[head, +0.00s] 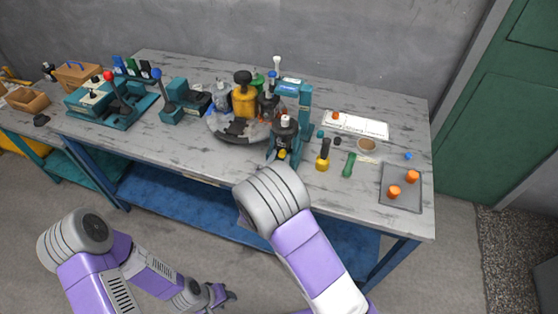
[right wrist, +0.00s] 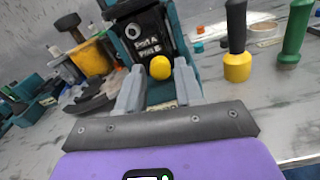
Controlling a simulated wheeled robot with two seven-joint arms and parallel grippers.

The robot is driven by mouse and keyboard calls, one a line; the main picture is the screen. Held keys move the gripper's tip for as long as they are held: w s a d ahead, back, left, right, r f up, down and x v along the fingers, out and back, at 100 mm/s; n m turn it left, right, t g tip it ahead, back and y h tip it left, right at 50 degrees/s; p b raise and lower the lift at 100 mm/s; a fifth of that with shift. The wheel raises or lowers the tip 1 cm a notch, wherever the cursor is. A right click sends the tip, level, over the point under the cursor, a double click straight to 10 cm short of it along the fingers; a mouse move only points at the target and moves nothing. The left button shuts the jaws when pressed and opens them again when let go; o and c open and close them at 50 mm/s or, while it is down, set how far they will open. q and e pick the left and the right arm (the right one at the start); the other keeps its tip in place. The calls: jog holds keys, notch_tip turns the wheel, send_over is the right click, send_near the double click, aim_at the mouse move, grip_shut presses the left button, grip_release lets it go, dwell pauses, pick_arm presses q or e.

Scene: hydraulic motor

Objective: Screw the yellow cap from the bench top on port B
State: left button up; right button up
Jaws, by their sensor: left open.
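The yellow cap (right wrist: 160,67) is in front of the dark block of the hydraulic motor (right wrist: 143,38), just below the "Port B" lettering. In the head view the cap (head: 282,155) is a small yellow spot low on the motor (head: 284,130). My right gripper (right wrist: 160,78) has one finger on each side of the cap. In the head view my right arm hides most of that gripper. My left gripper (head: 222,296) is open and empty, low in front of the bench.
Right of the motor stand a yellow-based tool (head: 323,156) and a green-handled tool (head: 348,165). A grey tray (head: 402,174) holds orange caps at the right. A carousel of bottles (head: 240,125) stands left of the motor. The bench's front-left top is clear.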

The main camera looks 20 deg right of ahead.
jog(key=shift+f, duration=0.1)
jog(key=n+p, duration=0.8)
jog(key=shift+a+r, duration=0.1)
jog(key=shift+r, duration=0.2)
jog(key=shift+f+n+p, duration=0.3)
jog(key=shift+n+p, duration=0.3)
jog(key=shift+n, duration=0.4)
jog(key=shift+s+d+f, duration=0.15)
jog(key=shift+d+f, duration=0.05)
jog(key=shift+f, duration=0.15)
jog(key=shift+s+d, duration=0.1)
jog(key=shift+d, duration=0.15)
